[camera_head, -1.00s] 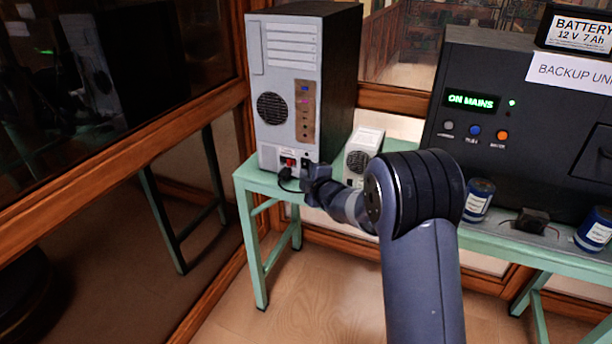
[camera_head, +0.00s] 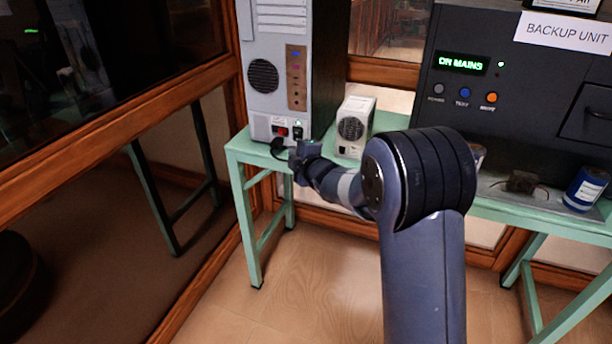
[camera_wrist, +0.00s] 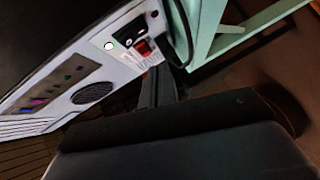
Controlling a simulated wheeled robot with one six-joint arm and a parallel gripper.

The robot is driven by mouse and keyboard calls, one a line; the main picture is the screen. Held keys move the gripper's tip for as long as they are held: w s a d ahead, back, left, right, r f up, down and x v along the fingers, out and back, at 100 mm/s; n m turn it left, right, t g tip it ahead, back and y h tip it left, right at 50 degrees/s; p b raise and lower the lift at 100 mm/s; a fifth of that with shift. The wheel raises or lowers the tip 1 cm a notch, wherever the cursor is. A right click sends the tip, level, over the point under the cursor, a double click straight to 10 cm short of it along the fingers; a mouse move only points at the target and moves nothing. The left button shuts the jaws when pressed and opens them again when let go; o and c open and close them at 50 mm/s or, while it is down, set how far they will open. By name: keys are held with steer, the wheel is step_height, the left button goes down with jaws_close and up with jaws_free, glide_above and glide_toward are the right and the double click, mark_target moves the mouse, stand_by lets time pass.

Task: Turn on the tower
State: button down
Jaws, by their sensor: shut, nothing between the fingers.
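The tower (camera_head: 277,70) is a grey and black computer case standing at the left end of the green table, its panel with ports and a round fan grille facing me. Low on it is a red switch (camera_head: 282,131), also in the wrist view (camera_wrist: 143,48). Beside it are a black socket-like part (camera_wrist: 130,35) and a small lit light (camera_wrist: 109,46), green in the head view (camera_head: 299,123). My gripper (camera_head: 302,152) is shut and empty, just in front of the tower's lower right corner. In the wrist view its fingers (camera_wrist: 157,88) point near the red switch; contact cannot be told.
A small white box with a fan (camera_head: 354,127) stands right of the tower. A black backup unit (camera_head: 500,110) reading "ON MAINS" stands further right, with a blue can (camera_head: 585,188) before it. A black cable (camera_head: 277,150) runs from the tower. A wood-framed glass wall is on the left.

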steer(key=f+v, duration=0.1)
steer(key=v, duration=0.7)
steer(key=shift+f, duration=0.35)
